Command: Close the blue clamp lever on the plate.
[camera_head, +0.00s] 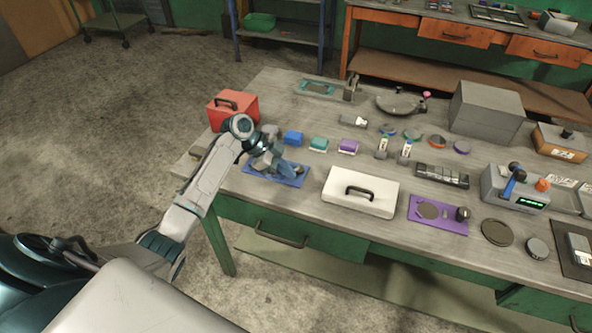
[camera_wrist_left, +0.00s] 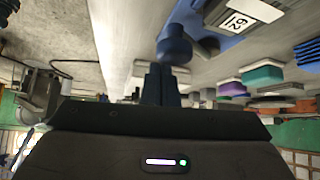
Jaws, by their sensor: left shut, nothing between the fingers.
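A blue plate (camera_head: 288,181) lies on the workbench near its left front edge, largely covered by my left gripper (camera_head: 290,169) and wrist in the head view. In the left wrist view a rounded blue knob (camera_wrist_left: 173,46), which looks like the end of the clamp lever, stands just beyond my left gripper (camera_wrist_left: 165,82). The lever's angle is hidden in the head view. My right gripper is out of view.
A red box (camera_head: 233,110) stands behind my left wrist. A white case (camera_head: 361,193) sits right of the plate. Small blue (camera_head: 293,138), teal (camera_head: 318,144) and purple (camera_head: 348,147) blocks lie behind. A grey device (camera_head: 515,189) with another blue lever is far right.

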